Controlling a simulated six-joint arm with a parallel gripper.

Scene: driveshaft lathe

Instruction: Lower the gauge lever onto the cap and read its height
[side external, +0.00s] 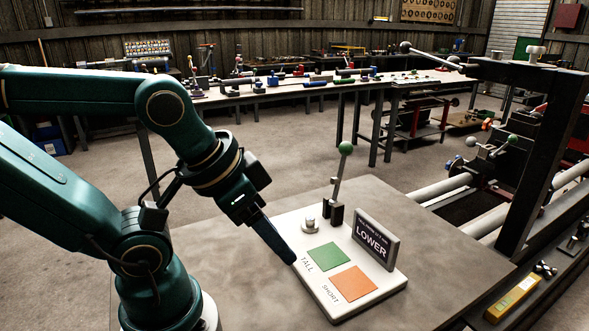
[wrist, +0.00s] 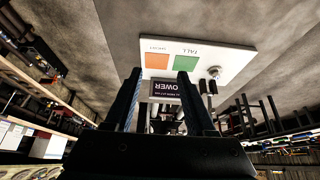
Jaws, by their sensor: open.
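The gauge lever (side external: 338,176) stands nearly upright with a green ball on top, rising from a black pivot (side external: 333,214) on the white gauge board (side external: 290,229). The small metallic cap (side external: 311,226) sits on the board beside the pivot; it also shows in the wrist view (wrist: 214,72). The lever is up, clear of the cap. A sign (side external: 376,240) on the board reads LOWER. My gripper (side external: 291,259) is open and points down near the board's left edge, beside the TALL label, apart from lever and cap. In the wrist view no object sits between its fingers (wrist: 158,82).
The board has a green TALL patch (side external: 328,256) and an orange SHORT patch (side external: 353,283). A lathe with a dark upright frame (side external: 540,165) stands at the right. The grey table (side external: 225,262) is clear around the board. A yellow object (side external: 514,298) lies at the lower right.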

